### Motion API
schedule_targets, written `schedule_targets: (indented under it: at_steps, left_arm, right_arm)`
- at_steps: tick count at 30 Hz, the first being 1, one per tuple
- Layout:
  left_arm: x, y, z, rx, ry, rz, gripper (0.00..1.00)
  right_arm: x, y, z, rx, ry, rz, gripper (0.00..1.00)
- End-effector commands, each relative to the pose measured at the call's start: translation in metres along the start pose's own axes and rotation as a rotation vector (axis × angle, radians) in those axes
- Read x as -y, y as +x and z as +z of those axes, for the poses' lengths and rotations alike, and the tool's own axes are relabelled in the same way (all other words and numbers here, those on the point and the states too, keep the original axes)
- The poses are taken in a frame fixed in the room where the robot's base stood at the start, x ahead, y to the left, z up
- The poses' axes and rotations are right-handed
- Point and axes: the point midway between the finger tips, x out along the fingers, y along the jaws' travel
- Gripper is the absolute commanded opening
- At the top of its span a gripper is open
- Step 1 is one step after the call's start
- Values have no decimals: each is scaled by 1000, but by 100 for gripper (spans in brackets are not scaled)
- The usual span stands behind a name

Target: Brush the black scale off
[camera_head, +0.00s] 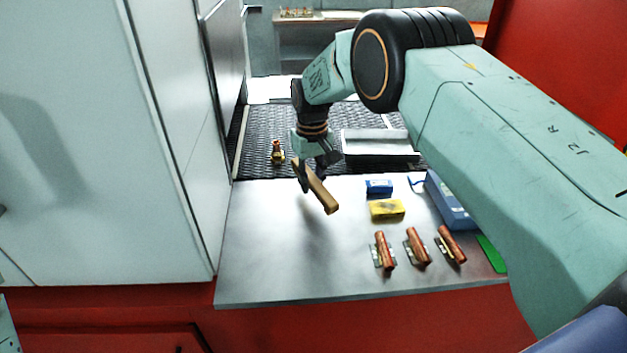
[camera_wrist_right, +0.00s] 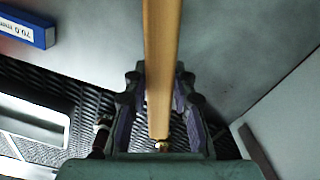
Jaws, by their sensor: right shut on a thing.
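My right gripper (camera_head: 308,170) is shut on a wooden bar-like handle (camera_head: 322,193), probably the brush's. It holds the handle tilted above the back edge of the metal table. In the right wrist view the handle (camera_wrist_right: 160,50) runs between the gripper's two fingers (camera_wrist_right: 159,88); no bristles can be made out. A small brass-coloured part (camera_head: 278,152) stands on the dark mesh belt (camera_head: 258,135), left of the gripper and apart from it. Three copper-coloured pieces (camera_head: 385,250) (camera_head: 417,246) (camera_head: 451,244) lie in small metal holders on the table. Black scale cannot be made out. My left gripper is not in view.
A metal tray (camera_head: 378,143) sits on the belt, right of the gripper. A blue block (camera_head: 379,187), a yellow block (camera_head: 387,209), a blue case (camera_head: 449,200) and a green item (camera_head: 491,253) are on the table (camera_head: 270,260). Its left part is clear. A pale cabinet wall stands left.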

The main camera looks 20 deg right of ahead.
Motion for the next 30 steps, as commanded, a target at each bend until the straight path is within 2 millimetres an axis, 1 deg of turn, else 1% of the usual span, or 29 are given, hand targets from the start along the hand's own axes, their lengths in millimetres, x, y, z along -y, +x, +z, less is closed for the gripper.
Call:
schedule_targets:
  at_steps: [1,6,12,17,30]
  left_arm:
    - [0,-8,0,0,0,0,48]
    - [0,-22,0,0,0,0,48]
    - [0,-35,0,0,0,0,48]
    - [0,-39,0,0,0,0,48]
    - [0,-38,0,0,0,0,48]
  right_arm:
    - [0,-10,1,-1,0,0,0]
    - [-2,-26,3,-3,1,0,0]
    - [-3,-40,6,-2,3,0,0]
    - [-4,-45,7,-2,3,0,0]
    - [-4,-44,8,-2,3,0,0]
